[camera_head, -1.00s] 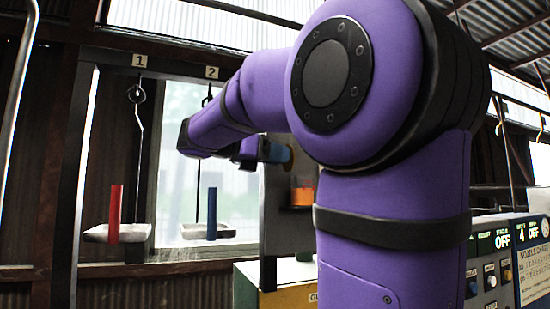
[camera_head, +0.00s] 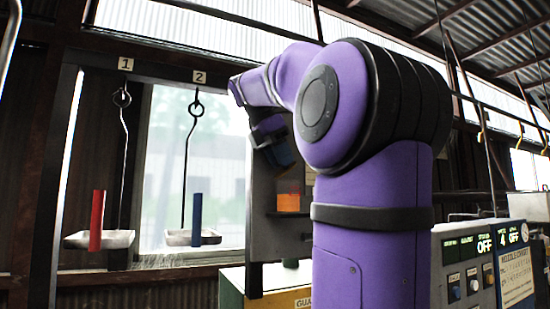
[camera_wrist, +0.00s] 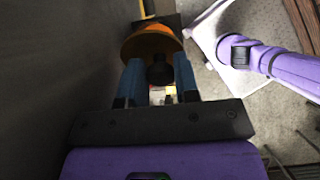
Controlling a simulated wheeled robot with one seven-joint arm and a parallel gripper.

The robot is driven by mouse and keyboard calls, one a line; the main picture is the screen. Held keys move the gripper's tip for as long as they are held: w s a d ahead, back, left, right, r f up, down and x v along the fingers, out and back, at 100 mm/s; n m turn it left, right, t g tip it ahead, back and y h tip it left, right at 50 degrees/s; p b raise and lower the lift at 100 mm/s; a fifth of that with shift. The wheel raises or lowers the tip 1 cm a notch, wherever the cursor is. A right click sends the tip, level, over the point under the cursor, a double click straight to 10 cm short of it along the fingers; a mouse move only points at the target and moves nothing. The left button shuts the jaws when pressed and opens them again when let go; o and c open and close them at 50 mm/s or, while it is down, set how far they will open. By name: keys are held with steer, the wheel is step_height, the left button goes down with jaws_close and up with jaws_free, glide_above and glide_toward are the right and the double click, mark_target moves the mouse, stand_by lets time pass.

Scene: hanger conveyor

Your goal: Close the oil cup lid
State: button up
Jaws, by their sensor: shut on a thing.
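The oil cup (camera_head: 289,202) shows as an orange vessel on a grey panel in the head view, just below my gripper (camera_head: 283,153). In the wrist view, my gripper's blue fingers (camera_wrist: 158,66) are closed around a black knob (camera_wrist: 159,75) on the brown-orange round lid (camera_wrist: 140,46). Orange of the cup (camera_wrist: 155,28) shows just past the lid. In the head view my gripper points down and to the right, and the lid cannot be made out. Whether the lid touches the cup's rim cannot be told.
The grey panel (camera_head: 262,215) stands close to my gripper. Left of it hang two trays, one with a red bar (camera_head: 97,220) and one with a blue bar (camera_head: 196,218). A control box (camera_head: 470,275) stands at the right, near my arm.

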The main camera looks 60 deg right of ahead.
mark_target(290, 166)
steer(key=y, duration=0.1)
steer(key=d+t+y, duration=0.1)
steer(key=y, duration=0.1)
steer(key=shift+s+d+f+t, duration=0.2)
steer(key=shift+s+f+t, duration=0.1)
steer(key=shift+s+t, duration=0.1)
steer(key=shift+s+d+f+t+y, duration=0.1)
steer(key=shift+d+f+t+y, duration=0.2)
steer(key=shift+y, duration=0.35)
steer(key=shift+s+d+f+t+y, duration=0.1)
steer(key=shift+s+f+t+y, duration=0.05)
steer(key=shift+t+y, duration=0.4)
steer(key=shift+s+d+f+t+y, duration=0.1)
steer(key=shift+d+f+t+y, duration=0.15)
steer(key=shift+y, duration=0.45)
steer(key=o, duration=0.9)
steer(key=shift+w+a+r, duration=0.15)
steer(key=shift+r, duration=0.05)
